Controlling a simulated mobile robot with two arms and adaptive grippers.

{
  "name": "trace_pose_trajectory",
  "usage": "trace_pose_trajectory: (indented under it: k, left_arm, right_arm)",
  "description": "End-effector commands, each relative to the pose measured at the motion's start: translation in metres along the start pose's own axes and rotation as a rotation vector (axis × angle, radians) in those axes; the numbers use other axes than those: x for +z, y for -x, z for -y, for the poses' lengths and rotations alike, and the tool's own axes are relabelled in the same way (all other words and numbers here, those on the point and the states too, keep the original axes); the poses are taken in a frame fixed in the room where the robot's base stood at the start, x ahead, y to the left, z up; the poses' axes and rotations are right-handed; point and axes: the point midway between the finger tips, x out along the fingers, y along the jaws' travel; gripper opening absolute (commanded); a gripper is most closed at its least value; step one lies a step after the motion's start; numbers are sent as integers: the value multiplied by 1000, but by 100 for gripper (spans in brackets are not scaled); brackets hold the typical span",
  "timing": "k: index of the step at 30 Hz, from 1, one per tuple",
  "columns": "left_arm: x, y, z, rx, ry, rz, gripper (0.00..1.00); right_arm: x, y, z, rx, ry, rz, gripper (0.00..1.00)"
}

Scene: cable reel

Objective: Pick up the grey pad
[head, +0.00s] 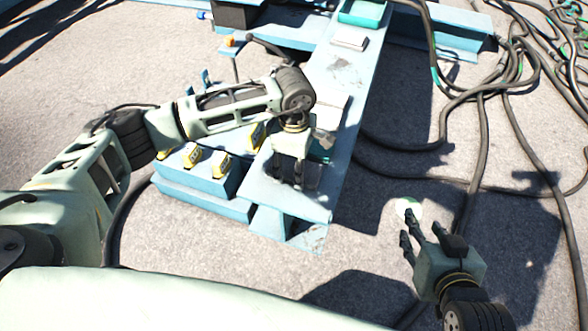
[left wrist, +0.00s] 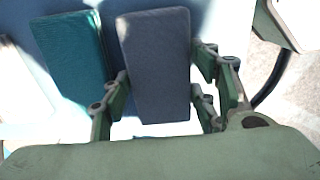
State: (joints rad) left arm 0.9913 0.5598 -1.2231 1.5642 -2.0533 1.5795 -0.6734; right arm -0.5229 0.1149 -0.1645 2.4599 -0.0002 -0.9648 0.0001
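The grey pad (left wrist: 155,65) fills the middle of the left wrist view, in shade. A teal pad (left wrist: 72,60) lies just left of it. My left gripper (left wrist: 163,85) has its fingers spread on either side of the grey pad; a narrow gap shows at the right fingers, and I cannot tell whether the left ones touch. In the head view my left gripper (head: 297,182) points down over the near end of the blue beam, and I cannot clearly make out the grey pad there. My right gripper (head: 421,236) is open and empty over the ground at the right.
The blue beam (head: 335,75) runs away from me, with a pale pad (head: 350,38) and a teal pad (head: 362,13) farther along. Yellow-marked blocks (head: 221,163) stand left of my left gripper. Dark cables (head: 480,120) cover the right.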

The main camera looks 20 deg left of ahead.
Motion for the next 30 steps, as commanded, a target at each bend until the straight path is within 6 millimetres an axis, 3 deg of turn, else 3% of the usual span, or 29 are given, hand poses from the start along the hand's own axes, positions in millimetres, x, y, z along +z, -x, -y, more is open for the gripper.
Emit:
trace_pose_trajectory:
  k: [8,20,29,30]
  left_arm:
    - [0,0,0,0,0,0,28]
    - [0,7,0,1,0,0,28]
    - [0,44,-1,4,0,0,28]
    - [2,48,-9,6,2,1,28]
  right_arm:
    - [0,0,0,1,0,1,40]
    - [4,1,-1,1,0,26,40]
    - [51,18,-6,13,-4,242,40]
    - [56,20,-6,14,-4,263,40]
